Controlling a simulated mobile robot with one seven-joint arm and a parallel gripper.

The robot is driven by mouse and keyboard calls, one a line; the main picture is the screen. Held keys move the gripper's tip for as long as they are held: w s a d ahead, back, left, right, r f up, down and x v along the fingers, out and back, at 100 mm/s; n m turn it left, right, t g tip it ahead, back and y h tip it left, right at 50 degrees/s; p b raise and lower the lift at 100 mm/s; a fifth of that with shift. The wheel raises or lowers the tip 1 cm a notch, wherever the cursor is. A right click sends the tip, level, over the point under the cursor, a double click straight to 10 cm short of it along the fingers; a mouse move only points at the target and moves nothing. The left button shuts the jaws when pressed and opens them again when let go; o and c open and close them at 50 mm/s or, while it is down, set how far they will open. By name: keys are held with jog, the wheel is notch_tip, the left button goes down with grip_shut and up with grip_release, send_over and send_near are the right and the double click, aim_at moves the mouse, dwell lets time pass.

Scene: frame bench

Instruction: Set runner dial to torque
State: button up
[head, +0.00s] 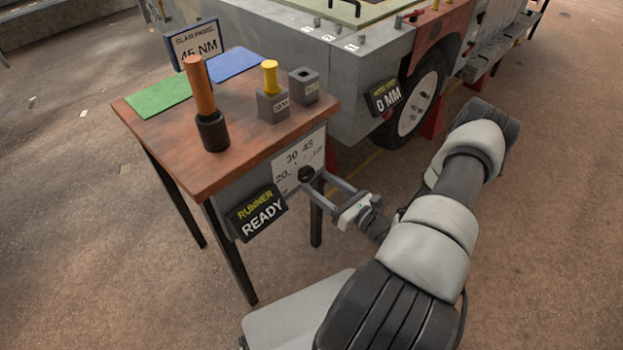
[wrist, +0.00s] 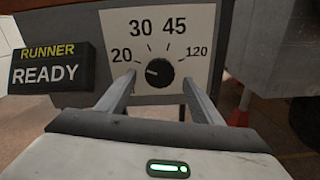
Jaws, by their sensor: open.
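The runner dial (wrist: 159,72) is a round black knob on a white plate (wrist: 113,20) marked 20, 30, 45 and 120. In the wrist view its pale pointer mark lies on the left side, roughly toward the 20. The dial also shows in the head view (head: 306,174), on the bench's front panel. My gripper (wrist: 159,79) is open, with one finger to each side of the dial; whether they touch it I cannot tell. It also shows in the head view (head: 316,182). A sign (head: 196,48) on the bench reads 45 NM.
The runner display (head: 258,213) reads READY, left of the dial. On the bench top (head: 180,165) stand an orange-handled tool (head: 200,90), a yellow-topped piece (head: 270,78), a grey block (head: 304,86), and green (head: 160,97) and blue mats (head: 236,65). A vehicle (head: 370,60) with a 0 MM display (head: 384,97) stands behind.

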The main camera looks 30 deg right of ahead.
aim_at(309, 176)
jog(key=shift+x, duration=1.95)
jog(key=c, duration=1.1)
jog(key=shift+o, duration=0.2)
